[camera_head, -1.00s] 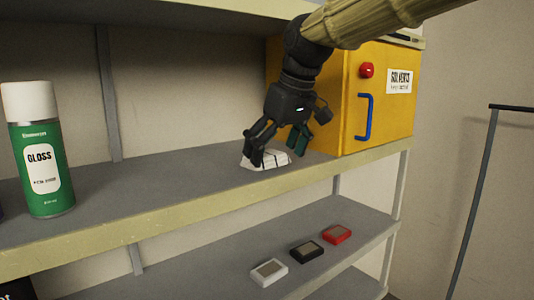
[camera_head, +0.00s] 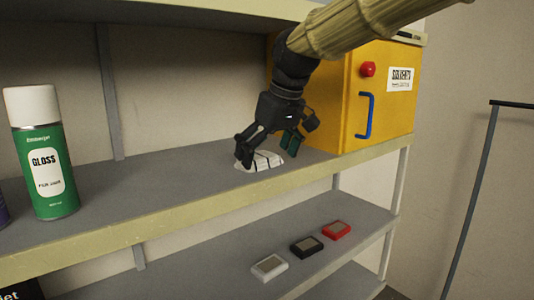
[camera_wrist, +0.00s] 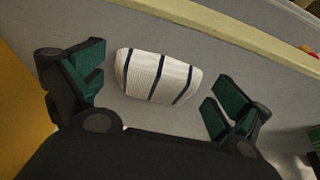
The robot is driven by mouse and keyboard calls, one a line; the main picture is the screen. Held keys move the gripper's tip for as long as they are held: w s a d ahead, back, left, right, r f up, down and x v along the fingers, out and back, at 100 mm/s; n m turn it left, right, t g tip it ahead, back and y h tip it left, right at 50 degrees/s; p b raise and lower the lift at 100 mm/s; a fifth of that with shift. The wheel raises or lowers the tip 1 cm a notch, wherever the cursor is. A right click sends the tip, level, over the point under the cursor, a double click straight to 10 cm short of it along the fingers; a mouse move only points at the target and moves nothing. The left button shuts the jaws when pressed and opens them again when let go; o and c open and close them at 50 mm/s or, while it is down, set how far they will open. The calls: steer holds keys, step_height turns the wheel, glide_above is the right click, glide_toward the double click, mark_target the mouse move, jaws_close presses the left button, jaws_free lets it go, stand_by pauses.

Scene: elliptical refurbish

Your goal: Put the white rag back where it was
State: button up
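The white rag (camera_head: 262,162) has dark stripes and lies on the upper grey shelf, left of the yellow cabinet. In the wrist view the rag (camera_wrist: 156,78) lies between the green-padded fingers, with a gap visible on each side. My gripper (camera_head: 267,150) is open just above the rag, pointing down. In the wrist view the fingers of my gripper (camera_wrist: 155,92) are spread wide and do not visibly hold the rag. Part of the rag is hidden behind a finger in the head view.
A yellow solvents cabinet (camera_head: 350,110) with a blue handle stands right of the rag. A green and white gloss spray can (camera_head: 45,165) stands at the left. White (camera_head: 269,267), black (camera_head: 306,246) and red (camera_head: 336,230) small items lie on the shelf below. The upper shelf's middle is clear.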

steer(key=shift+s+r, duration=0.1)
steer(key=b+v, duration=0.3)
steer(key=v, duration=0.9)
steer(key=shift+b, duration=0.35)
